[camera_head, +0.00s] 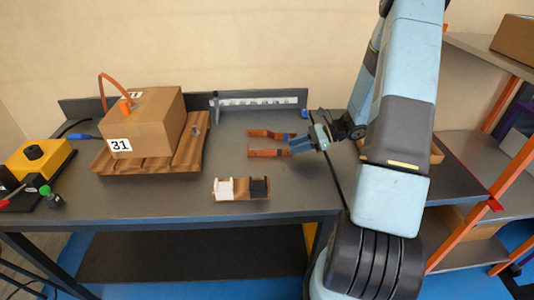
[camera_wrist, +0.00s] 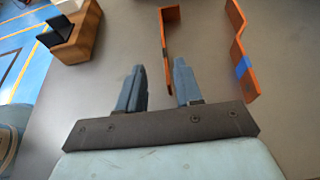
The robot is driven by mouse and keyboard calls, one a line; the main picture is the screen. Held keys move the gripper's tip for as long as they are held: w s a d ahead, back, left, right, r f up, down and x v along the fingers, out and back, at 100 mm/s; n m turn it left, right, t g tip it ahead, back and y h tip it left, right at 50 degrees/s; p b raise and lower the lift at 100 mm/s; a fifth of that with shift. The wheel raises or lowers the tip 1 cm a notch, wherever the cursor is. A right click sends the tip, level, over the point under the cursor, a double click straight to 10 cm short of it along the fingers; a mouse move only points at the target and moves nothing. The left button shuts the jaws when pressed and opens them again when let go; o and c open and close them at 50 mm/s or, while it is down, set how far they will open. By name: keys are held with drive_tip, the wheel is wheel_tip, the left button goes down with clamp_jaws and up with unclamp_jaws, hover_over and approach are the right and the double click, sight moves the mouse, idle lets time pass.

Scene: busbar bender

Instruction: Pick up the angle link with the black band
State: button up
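The angle link with the black band (camera_wrist: 163,24) is a thin copper-coloured strip with a bent end, lying on the grey table. In the head view it is the nearer strip (camera_head: 264,153). A second copper strip with a blue band (camera_wrist: 236,35) lies beside it, farther back in the head view (camera_head: 264,133). My gripper (camera_wrist: 159,80) is open, with its two blue fingers apart. In the wrist view the near end of the black-banded link reaches between the fingers, closer to the right finger. I cannot tell whether they touch. My gripper (camera_head: 294,146) also shows in the head view.
A copper-coloured holder with one white and one black pad (camera_head: 241,197) stands near the front edge. A cardboard box marked 31 (camera_head: 150,118) sits on a slatted wooden base at left. A yellow device (camera_head: 38,158) is far left. Shelves (camera_head: 475,150) stand at right.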

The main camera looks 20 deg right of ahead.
drive_tip(key=shift+w+x, duration=0.2)
drive_tip(key=shift+x, duration=1.3)
drive_tip(key=shift+w+x, duration=0.15)
drive_tip(key=shift+x, duration=1.4)
drive_tip(key=shift+d, duration=0.1)
clamp_jaws()
